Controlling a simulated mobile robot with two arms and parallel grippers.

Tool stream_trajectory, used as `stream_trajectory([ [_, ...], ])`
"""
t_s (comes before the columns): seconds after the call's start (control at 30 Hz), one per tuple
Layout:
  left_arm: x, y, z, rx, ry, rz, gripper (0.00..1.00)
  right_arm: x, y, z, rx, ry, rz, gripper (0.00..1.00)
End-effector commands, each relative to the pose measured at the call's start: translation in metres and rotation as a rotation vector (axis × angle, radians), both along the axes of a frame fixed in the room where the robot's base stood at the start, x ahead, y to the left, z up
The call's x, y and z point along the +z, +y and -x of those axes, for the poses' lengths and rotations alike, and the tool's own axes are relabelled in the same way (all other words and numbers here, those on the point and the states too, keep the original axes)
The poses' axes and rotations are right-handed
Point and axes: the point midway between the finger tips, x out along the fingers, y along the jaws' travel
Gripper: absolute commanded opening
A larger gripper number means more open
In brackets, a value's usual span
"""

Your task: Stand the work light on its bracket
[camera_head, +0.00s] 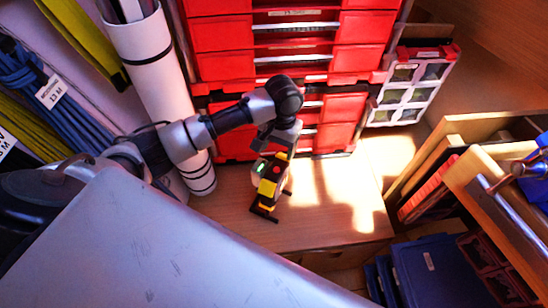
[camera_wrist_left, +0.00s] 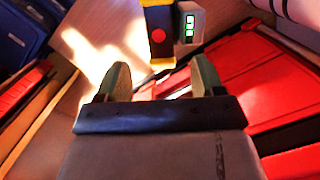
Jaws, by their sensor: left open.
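The work light (camera_head: 269,187) is a yellow and black body on the wooden surface in front of the red drawers. Black bracket bars (camera_head: 264,214) show at its lower end; whether it rests fully on them I cannot tell. In the left wrist view the work light (camera_wrist_left: 158,36) shows a red round spot, with a grey part bearing green lit marks beside it. My left gripper (camera_head: 278,150) is just above its upper end, and part of the light is hidden by it. My right gripper is not in view.
Red drawers (camera_head: 292,62) stand close behind. A white tube (camera_head: 155,80) and coiled lines (camera_head: 60,105) are at left. Wooden dividers (camera_head: 440,150) and blue cases (camera_head: 440,270) are at right. The wooden surface (camera_head: 335,205) right of the light is clear.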

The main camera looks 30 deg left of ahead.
Motion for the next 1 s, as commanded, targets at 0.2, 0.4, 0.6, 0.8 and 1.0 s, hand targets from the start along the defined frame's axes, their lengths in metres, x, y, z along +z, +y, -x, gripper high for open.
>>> stream_trajectory([
  [0.2, 0.030, 0.000, -0.004, -0.001, 0.000, 0.001, 0.68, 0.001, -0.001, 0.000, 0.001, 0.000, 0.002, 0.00],
  [0.4, 0.036, 0.000, -0.004, 0.000, 0.001, 0.000, 0.68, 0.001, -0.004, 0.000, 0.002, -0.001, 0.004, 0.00],
  [0.6, 0.036, 0.000, -0.004, 0.000, 0.001, 0.000, 0.68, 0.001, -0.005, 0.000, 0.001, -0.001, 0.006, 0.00],
  [0.8, 0.036, 0.000, -0.004, -0.001, 0.001, 0.000, 0.68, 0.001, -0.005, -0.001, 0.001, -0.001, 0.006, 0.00],
  [1.0, 0.036, 0.000, -0.004, -0.001, 0.001, 0.000, 0.68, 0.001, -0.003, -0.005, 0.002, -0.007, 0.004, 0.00],
])
